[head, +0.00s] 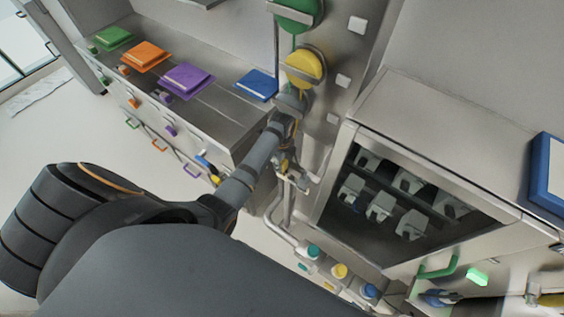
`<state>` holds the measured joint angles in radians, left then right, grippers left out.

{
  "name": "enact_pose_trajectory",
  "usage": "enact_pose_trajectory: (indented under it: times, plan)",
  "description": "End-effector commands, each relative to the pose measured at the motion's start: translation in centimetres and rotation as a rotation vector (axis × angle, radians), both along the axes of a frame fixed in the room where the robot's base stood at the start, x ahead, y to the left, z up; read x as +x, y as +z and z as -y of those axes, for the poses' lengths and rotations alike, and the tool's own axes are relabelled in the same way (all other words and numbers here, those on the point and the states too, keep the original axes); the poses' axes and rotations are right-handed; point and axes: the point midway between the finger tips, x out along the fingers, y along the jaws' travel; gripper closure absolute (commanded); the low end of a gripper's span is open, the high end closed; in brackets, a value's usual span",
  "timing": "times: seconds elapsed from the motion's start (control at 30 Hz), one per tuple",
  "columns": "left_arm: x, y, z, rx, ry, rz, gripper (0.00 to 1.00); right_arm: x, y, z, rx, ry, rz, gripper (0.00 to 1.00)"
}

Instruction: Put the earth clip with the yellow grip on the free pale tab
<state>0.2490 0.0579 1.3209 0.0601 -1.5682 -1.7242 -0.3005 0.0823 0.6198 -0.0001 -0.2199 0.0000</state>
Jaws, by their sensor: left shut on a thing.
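My left gripper (289,166) is at the centre of the head view, at the end of my dark arm, beside bent metal pipework. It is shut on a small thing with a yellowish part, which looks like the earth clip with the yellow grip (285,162). The arm and fingers hide most of it, so its jaws cannot be made out. Pale square tabs (343,80) show on the upright metal panel above and to the right, apart from the gripper. I cannot tell which tab is the free one.
Green and yellow round parts (303,68) sit on the panel above the gripper. An open-fronted metal cabinet (440,118) stands close on the right. A drawer counter (215,108) with coloured pads is at left. Coloured caps (340,271) are below. Floor (40,140) is clear at left.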

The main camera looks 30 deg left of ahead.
Motion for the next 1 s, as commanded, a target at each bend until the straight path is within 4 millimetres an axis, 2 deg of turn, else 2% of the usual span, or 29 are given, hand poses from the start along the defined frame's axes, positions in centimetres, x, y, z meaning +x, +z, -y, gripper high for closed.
enact_pose_trajectory:
  times: [1.0]
  plan:
    - [0.0,-1.4,0.0,0.000,0.000,0.002,1.00,0.0,-0.4,-0.3,0.004,-0.002,0.000,0.42]
